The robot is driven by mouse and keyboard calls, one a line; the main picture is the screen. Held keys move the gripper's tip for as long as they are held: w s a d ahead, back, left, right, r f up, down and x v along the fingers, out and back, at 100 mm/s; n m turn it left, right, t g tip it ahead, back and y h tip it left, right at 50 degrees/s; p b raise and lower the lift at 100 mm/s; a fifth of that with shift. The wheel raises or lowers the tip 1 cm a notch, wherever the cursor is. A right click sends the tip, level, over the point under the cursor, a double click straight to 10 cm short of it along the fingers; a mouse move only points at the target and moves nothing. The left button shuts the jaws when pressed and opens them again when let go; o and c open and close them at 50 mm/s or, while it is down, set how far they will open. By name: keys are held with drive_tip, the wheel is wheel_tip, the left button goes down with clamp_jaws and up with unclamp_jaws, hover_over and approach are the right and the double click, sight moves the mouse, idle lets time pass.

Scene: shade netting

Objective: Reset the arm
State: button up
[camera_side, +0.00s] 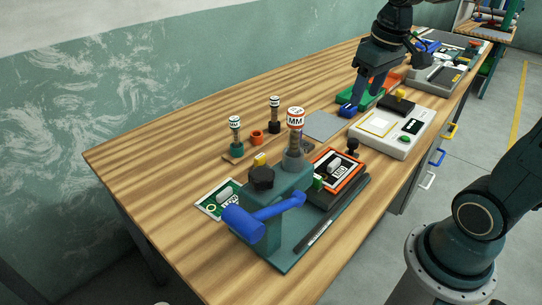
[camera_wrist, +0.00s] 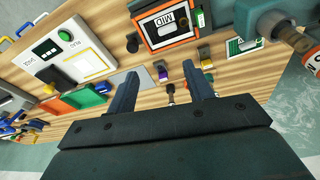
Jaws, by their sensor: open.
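My gripper (camera_side: 366,96) hangs over the far half of the wooden bench (camera_side: 190,122) in the side view, its fingers pointing down. In the wrist view my gripper (camera_wrist: 161,70) shows two dark fingers spread apart with nothing held between them. The fingers are above the bench, near a blue item (camera_side: 348,110) and a green tray (camera_side: 372,97). Whether a fingertip touches either cannot be told.
A green fixture with a blue handle (camera_side: 246,224) stands at the near end. Stamps (camera_side: 235,137) and a tall MM-marked one (camera_side: 295,123) stand upright. A pale device (camera_side: 392,131) sits near the right edge.

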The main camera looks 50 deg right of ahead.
drive_tip(key=s+a+n+t, duration=0.1)
drive_tip(key=s+a+t, duration=0.2)
drive_tip(key=s+a, duration=0.6)
drive_tip(key=shift+s+r+n+y, duration=0.15)
drive_tip(key=shift+s+n+y, duration=0.25)
drive_tip(key=shift+s, duration=0.35)
